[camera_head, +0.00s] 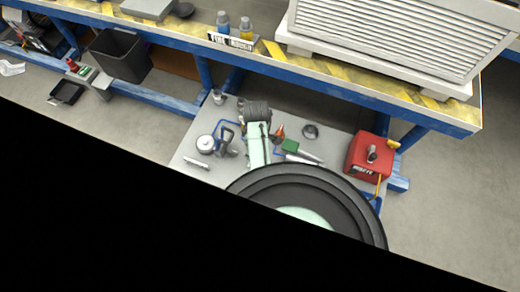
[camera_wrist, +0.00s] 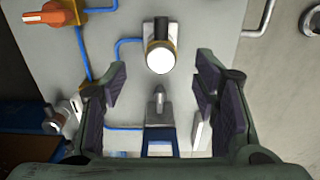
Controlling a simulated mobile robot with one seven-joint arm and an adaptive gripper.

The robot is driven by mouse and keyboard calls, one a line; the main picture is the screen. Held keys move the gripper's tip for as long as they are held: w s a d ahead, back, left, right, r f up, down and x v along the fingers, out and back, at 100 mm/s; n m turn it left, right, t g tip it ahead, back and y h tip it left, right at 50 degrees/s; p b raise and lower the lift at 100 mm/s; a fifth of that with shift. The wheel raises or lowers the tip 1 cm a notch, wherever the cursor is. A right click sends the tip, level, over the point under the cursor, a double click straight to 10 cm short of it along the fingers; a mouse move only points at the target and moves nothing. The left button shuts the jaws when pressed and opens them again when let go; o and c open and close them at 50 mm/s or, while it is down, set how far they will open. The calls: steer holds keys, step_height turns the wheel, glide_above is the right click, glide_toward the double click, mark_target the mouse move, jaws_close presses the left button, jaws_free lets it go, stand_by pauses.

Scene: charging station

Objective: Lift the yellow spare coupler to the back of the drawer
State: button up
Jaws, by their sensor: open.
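My gripper (camera_wrist: 163,98) is open, with its dark pads wide apart and nothing between them at the tips. In the head view the dark gripper end (camera_head: 256,110) of my arm is over the grey panel. A short cylinder with a yellow band and white face (camera_wrist: 160,54) stands ahead of the fingertips in the wrist view. I cannot tell if it is the spare coupler. In the head view a small yellow piece (camera_head: 394,144) sits at the red box's corner. I cannot make out a drawer for certain.
An orange handle (camera_wrist: 50,16) is at the wrist view's upper left. A blue-framed bench (camera_head: 340,88) runs behind.

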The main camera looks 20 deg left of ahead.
step_height(320, 180, down, 4)
steer(key=shift+s, duration=0.15)
steer(key=shift+a+f, duration=0.2)
steer(key=shift+f, duration=2.75)
steer(key=shift+c, duration=0.4)
jaws_close()
